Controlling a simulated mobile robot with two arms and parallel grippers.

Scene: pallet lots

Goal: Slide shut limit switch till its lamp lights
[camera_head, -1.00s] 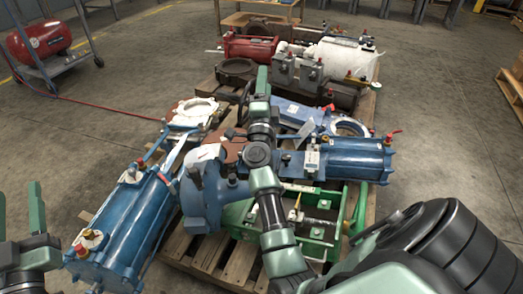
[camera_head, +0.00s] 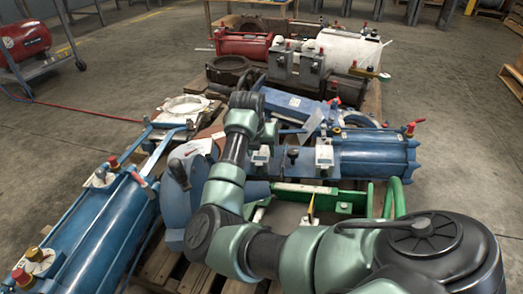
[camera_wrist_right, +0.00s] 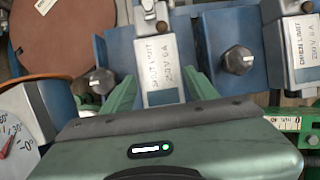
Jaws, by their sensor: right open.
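The shut limit switch (camera_wrist_right: 160,65) is a small grey box labelled "SHUT LIMIT 250V 6A" on a blue bar. In the head view, it (camera_head: 262,155) sits left of the open limit switch (camera_head: 324,156). My right gripper (camera_wrist_right: 158,82) is open, one green finger on each side of the shut limit switch; I cannot tell whether they touch it. In the head view, my right gripper (camera_head: 264,135) is partly hidden by its own wrist. The open limit switch (camera_wrist_right: 298,45) stands at the right of the wrist view. No lit lamp is clear on either switch. My left gripper is out of view.
Hex bolts (camera_wrist_right: 238,60) flank the shut switch on the bar. Blue cylinders (camera_head: 375,160) and a green frame (camera_head: 390,197) crowd the pallet.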

